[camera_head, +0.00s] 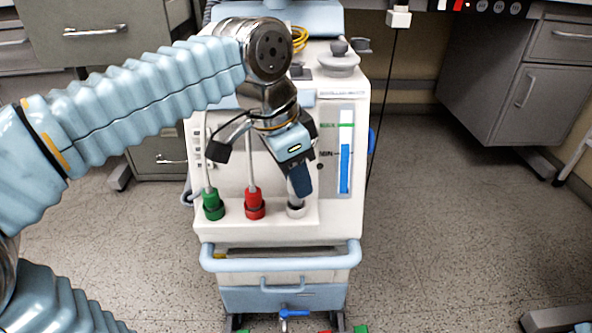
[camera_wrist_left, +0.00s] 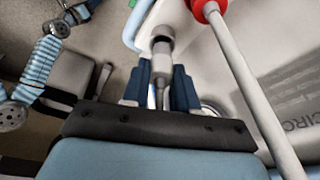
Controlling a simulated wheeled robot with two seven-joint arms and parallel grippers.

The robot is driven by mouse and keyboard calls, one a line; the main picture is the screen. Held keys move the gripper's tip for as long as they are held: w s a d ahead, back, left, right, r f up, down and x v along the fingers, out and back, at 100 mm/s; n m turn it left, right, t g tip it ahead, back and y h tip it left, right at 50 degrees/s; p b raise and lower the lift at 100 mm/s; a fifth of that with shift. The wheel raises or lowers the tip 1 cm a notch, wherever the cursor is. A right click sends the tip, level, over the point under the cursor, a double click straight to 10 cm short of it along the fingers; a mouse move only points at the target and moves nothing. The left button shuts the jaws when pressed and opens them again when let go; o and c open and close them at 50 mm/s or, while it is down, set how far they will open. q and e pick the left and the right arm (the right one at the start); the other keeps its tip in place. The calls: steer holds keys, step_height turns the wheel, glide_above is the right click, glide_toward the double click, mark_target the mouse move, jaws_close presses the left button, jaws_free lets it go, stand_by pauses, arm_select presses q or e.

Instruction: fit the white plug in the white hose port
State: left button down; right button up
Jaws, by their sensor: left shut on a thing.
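My left gripper (camera_head: 301,190) comes down in front of the pump machine, with its blue fingers shut on the white plug (camera_head: 292,188). The plug points down at the white hose port (camera_head: 296,210), the rightmost of three ports on the machine's front ledge. In the left wrist view the plug (camera_wrist_left: 162,66) sits between the two blue fingers (camera_wrist_left: 160,92), its far end at a grey and dark ring (camera_wrist_left: 162,43). I cannot tell whether it is inside the port or just above it. My right gripper is not in view.
A red plug with its hose (camera_head: 254,203) stands in the middle port, close left of my gripper. A green plug (camera_head: 213,206) stands in the left port. A light blue handle bar (camera_head: 280,258) runs below the ledge. Grey cabinets (camera_head: 515,75) stand back right.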

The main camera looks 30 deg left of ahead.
arm_select(q)
steer(key=shift+f, duration=1.15)
steer(key=c, duration=0.8)
jaws_free()
steer(key=p+v, duration=0.5)
steer(key=v, duration=0.8)
steer(key=shift+s+r, duration=0.15)
steer(key=shift+r, duration=0.15)
steer(key=shift+a, duration=0.1)
